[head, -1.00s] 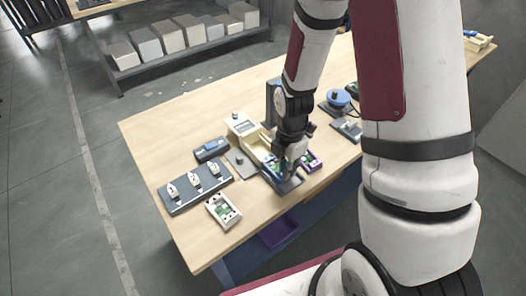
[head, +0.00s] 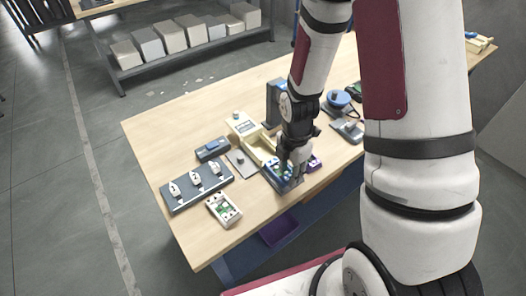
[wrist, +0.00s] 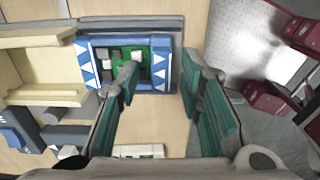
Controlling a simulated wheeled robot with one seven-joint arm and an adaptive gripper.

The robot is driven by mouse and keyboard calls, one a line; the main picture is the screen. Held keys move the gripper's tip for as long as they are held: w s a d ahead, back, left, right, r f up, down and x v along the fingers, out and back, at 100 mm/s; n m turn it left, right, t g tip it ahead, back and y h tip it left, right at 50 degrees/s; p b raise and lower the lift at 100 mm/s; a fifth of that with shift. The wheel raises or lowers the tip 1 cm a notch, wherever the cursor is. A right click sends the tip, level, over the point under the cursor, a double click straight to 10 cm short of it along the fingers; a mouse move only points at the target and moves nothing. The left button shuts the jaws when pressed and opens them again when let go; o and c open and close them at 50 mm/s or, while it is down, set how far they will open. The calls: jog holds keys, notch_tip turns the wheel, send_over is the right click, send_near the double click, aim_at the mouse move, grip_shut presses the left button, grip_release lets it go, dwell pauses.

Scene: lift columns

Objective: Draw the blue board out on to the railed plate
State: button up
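The blue board (wrist: 161,62), with white triangles at its sides and a green circuit in the middle, lies just right of a cream tray (wrist: 40,68) in the wrist view. In the head view the board (head: 274,178) shows partly under my gripper (head: 288,166), over the dark plate. The railed plate's grey edge (wrist: 125,24) runs along the board's upper side in the wrist view; most of the plate is hidden. My gripper (wrist: 160,82) is open, its teal pads well apart. The left finger overlaps the board; whether it touches cannot be told.
A grey strip with several white pieces (head: 197,184), a white-framed circuit (head: 223,209) and a blue-topped block (head: 212,149) stand to the left. A dark upright column (head: 273,103) and a blue round device (head: 339,99) stand behind.

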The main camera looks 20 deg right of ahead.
jog(key=shift+r+p, duration=1.55)
jog(key=shift+r, duration=1.4)
jog(key=shift+r, duration=0.2)
notch_tip(320, 180, up, 10)
jog(key=m+t, duration=0.1)
jog(key=m, duration=0.4)
notch_tip(320, 180, up, 15)
jog(key=m+t, duration=0.3)
jog(key=m, duration=0.6)
send_over(289, 174)
jog(key=s+a, duration=0.2)
jog(key=s, duration=0.6)
jog(key=s+a+r+m+t, duration=0.1)
jog(key=s+r+m, duration=0.5)
jog(key=s+m, duration=0.1)
jog(key=shift+s+m+t, duration=0.3)
jog(key=shift+s, duration=0.25)
